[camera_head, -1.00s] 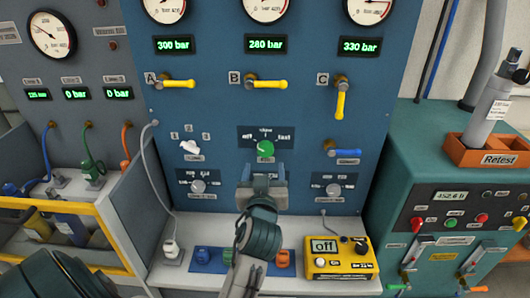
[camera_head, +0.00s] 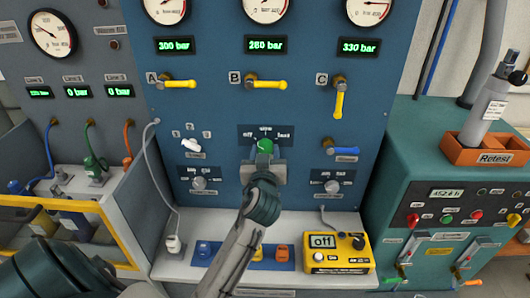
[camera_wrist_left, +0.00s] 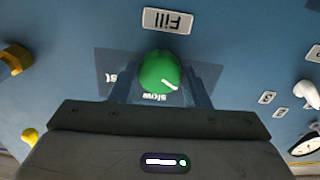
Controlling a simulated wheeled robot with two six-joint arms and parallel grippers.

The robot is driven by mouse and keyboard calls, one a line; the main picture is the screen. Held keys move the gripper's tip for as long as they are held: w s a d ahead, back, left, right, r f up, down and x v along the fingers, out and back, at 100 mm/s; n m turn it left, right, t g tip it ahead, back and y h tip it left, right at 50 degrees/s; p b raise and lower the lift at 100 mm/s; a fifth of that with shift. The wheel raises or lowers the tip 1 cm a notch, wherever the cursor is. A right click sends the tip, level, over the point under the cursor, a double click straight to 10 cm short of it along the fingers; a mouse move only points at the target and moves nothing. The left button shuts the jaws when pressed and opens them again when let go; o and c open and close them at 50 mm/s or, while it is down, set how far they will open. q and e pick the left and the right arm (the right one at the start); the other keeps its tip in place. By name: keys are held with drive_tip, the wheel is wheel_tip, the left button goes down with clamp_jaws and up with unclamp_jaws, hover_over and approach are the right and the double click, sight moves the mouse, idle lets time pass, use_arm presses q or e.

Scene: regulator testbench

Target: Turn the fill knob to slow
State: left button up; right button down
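The green fill knob (camera_head: 265,146) sits on the blue panel under a dark label with off, slow and fast marks. My left gripper (camera_head: 264,160) is right in front of it, reaching up from below. In the left wrist view, which is upside down, the green knob (camera_wrist_left: 160,73) lies between the two spread fingers (camera_wrist_left: 160,82). Whether they touch it I cannot tell. Its white pointer aims to the lower right, off to the right of the slow word (camera_wrist_left: 155,97). The off mark is hidden there. My right gripper is not in view.
Yellow valve handles, such as B (camera_head: 265,84), sit above; a blue handle (camera_head: 345,150) is right of the knob. Two smaller grey knobs (camera_head: 199,184) (camera_head: 332,186) flank my wrist. A yellow meter (camera_head: 340,253) stands on the white shelf below.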

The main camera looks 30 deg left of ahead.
use_arm(q)
drive_tip(key=shift+c, duration=1.2)
drive_tip(key=shift+m, duration=0.3)
drive_tip(key=m+p, duration=0.1)
drive_tip(key=m, duration=0.2)
drive_tip(key=shift+r+p, duration=0.1)
drive_tip(key=shift+p, duration=0.25)
drive_tip(key=m+p, duration=0.2)
drive_tip(key=m, duration=0.3)
drive_tip(key=shift+m, duration=0.3)
drive_tip(key=shift+m+p, duration=0.75)
drive_tip(key=shift+m, duration=0.45)
